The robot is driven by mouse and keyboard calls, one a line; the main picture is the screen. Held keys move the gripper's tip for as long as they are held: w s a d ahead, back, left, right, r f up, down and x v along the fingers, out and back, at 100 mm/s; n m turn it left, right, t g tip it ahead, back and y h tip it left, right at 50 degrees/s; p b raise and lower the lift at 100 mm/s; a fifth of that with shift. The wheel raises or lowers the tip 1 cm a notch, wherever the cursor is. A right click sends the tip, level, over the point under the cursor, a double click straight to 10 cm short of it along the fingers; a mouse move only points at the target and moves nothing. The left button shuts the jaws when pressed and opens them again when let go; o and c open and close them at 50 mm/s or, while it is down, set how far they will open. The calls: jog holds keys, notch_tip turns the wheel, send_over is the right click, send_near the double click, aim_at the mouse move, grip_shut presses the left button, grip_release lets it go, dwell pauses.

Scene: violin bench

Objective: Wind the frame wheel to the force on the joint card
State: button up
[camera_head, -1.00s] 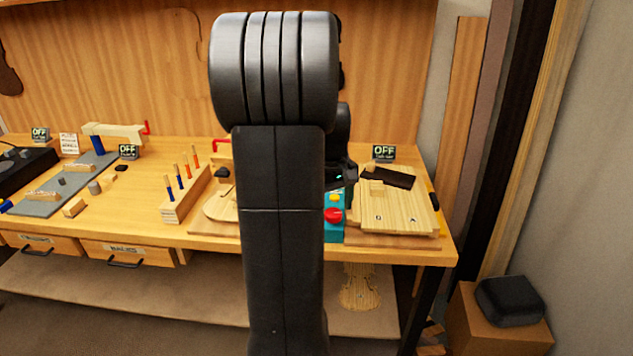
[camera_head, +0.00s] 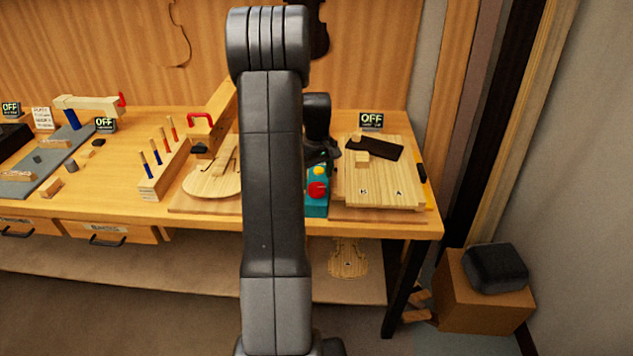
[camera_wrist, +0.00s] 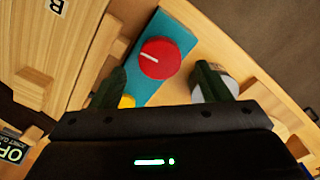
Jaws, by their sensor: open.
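My gripper (camera_wrist: 161,85) is open in the wrist view, with one dark finger on each side of the picture. Between and beyond the fingers is a teal box (camera_wrist: 178,28) with a red knob (camera_wrist: 160,58) bearing a white pointer line. A yellow button (camera_wrist: 127,101) shows near the left finger. In the head view the teal box (camera_head: 316,204) stands at the bench front, below my gripper (camera_head: 319,150), whose fingers are hard to make out. A white card with red writing (camera_head: 43,118) stands at the far left, too small to read. I cannot tell which part is the frame wheel.
A pale wooden panel (camera_head: 378,190) with a dark block (camera_head: 374,149) lies right of the teal box, below an OFF display (camera_head: 371,120). Left are a violin plate (camera_head: 208,184), a red handle (camera_head: 200,119) and a tool rack (camera_head: 160,178). My arm hides the bench middle.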

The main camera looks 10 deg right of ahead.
aim_at(317, 187)
jog(key=shift+f, duration=1.7)
jog(key=c, duration=1)
jog(key=shift+f+m+b, duration=0.1)
jog(key=shift+m+b, duration=0.3)
jog(key=shift+m, duration=0.5)
jog(key=shift+m+b, duration=0.4)
jog(key=shift+m, duration=0.9)
jog(key=o, duration=1)
jog(key=shift+r, duration=0.2)
